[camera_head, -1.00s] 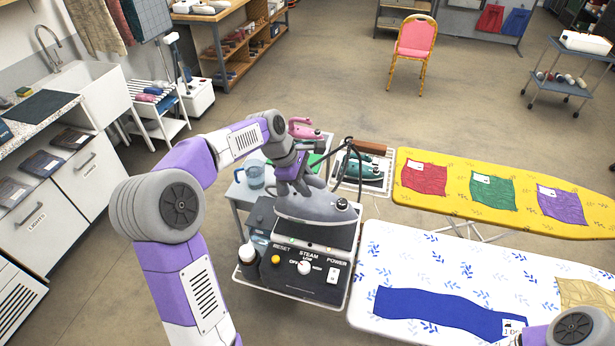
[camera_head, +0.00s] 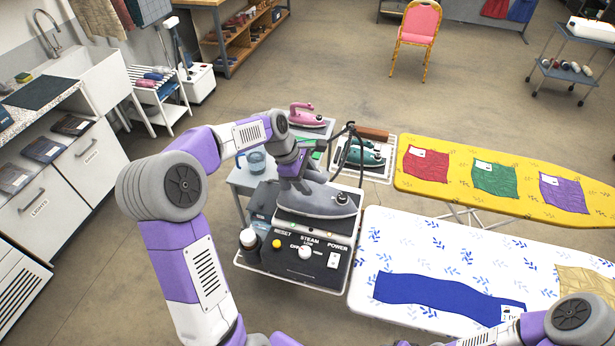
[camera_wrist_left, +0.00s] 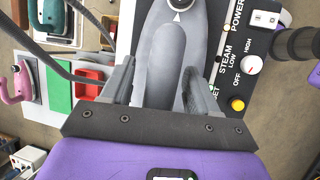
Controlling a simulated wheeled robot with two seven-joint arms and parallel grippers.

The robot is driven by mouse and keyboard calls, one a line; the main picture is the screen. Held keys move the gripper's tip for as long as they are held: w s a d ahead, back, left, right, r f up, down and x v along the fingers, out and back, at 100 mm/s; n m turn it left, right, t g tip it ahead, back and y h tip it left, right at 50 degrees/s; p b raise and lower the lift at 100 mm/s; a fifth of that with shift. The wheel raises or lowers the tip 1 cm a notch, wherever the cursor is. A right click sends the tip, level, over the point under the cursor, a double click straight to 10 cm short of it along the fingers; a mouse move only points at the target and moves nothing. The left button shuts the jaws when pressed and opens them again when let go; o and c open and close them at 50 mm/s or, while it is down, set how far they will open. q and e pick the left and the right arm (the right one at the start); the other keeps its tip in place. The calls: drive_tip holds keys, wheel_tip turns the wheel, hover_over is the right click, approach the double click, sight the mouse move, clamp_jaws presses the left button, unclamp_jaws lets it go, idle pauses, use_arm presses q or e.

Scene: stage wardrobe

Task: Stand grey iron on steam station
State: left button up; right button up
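The grey iron (camera_head: 318,203) lies flat over the sloped rest on top of the black steam station (camera_head: 322,264), its dial end to the right. I cannot tell whether its sole touches the rest. My left gripper (camera_head: 296,178) comes down on the iron from above, its fingers on either side of the handle. In the left wrist view, the iron's grey body (camera_wrist_left: 168,62) sits between the two fingers (camera_wrist_left: 160,88), which hold it. The station's knob and switch panel (camera_wrist_left: 245,65) is clear beside it. Of my right arm only links show; its gripper is out of frame.
A pink iron (camera_head: 306,116) and a green iron (camera_head: 364,155) stand behind the station. A dark hose arches beside the grey iron. A bottle (camera_head: 250,242) stands at the station's left. Yellow (camera_head: 430,192) and white (camera_head: 385,240) ironing boards are to the right.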

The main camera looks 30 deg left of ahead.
use_arm(q)
drive_tip(key=shift+r, duration=0.25)
drive_tip(key=p+v, duration=0.1)
drive_tip(key=v, duration=1)
drive_tip(key=shift+s+r, duration=0.2)
drive_tip(key=shift+r, duration=0.1)
drive_tip(key=shift+a, duration=0.15)
